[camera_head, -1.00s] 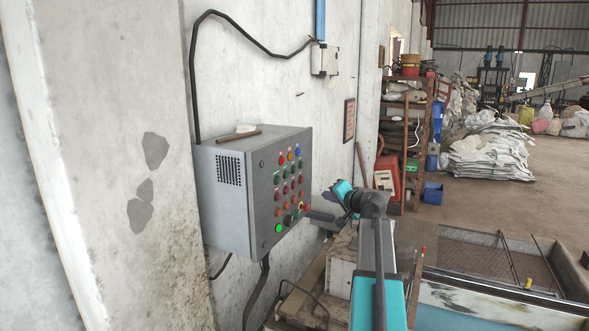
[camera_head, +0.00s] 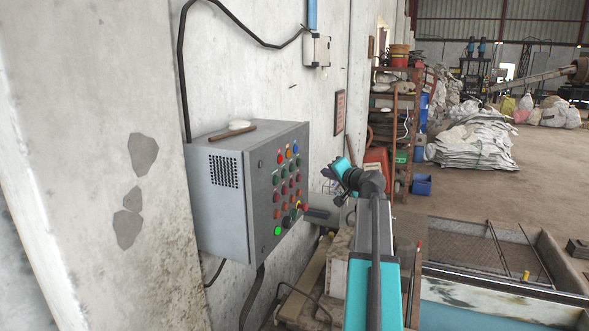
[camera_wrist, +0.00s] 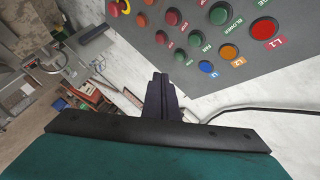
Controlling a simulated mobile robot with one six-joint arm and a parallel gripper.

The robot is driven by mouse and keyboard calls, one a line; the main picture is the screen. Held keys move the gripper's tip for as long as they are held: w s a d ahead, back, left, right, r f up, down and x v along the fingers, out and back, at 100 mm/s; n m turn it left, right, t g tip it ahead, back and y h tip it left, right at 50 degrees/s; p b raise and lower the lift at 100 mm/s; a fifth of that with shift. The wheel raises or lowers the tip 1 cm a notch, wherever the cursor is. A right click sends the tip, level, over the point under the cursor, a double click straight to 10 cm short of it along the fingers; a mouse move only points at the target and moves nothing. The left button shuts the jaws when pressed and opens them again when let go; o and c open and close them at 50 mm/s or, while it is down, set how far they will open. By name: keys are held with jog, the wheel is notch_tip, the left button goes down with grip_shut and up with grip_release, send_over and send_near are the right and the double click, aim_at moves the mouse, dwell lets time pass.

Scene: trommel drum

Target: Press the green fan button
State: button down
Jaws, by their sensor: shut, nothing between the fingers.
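The grey control box (camera_head: 224,206) hangs on the wall left of my arm, with rows of coloured buttons on its front. In the wrist view, the panel face (camera_wrist: 265,62) fills the upper right. The green fan button (camera_wrist: 194,39) has a label reading FAN beside it. A green button labelled BLOWER (camera_wrist: 219,14) lies up and right of it, and another green button (camera_wrist: 179,55) lies down and left. My gripper (camera_wrist: 160,76) is shut and empty, below these buttons in the picture and apart from them.
Red, orange and blue buttons surround the green ones, with a red L1 button (camera_wrist: 264,28) at right. A red mushroom button (camera_wrist: 120,6) is at upper left. A black cable (camera_wrist: 250,108) runs along the wall. A rusty shelf (camera_head: 399,130) stands behind my arm.

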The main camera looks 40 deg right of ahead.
jog(key=shift+w, duration=0.15)
jog(key=w+a+p, duration=0.2)
jog(key=w+a, duration=0.2)
jog(key=w, duration=0.3)
jog(key=shift+w, duration=0.2)
dwell(0.4)
jog(key=shift+w+a, duration=0.35)
jog(key=shift+w, duration=0.4)
dwell(3.1)
jog(key=shift+f, duration=0.1)
jog(key=shift+s+d+b, duration=0.3)
jog(key=shift+s+d, duration=0.1)
jog(key=shift+s, duration=0.35)
jog(key=shift+s, duration=0.15)
jog(key=shift+s+d+b, duration=0.35)
jog(key=shift+s+d, duration=0.05)
jog(key=shift+s, duration=0.3)
jog(key=shift+s+d+b, duration=0.3)
jog(key=shift+s+d, duration=0.1)
jog(key=shift+s, duration=0.35)
jog(key=shift+s+d+b, duration=0.35)
jog(key=shift+s+d, duration=0.05)
jog(key=shift+s, duration=0.3)
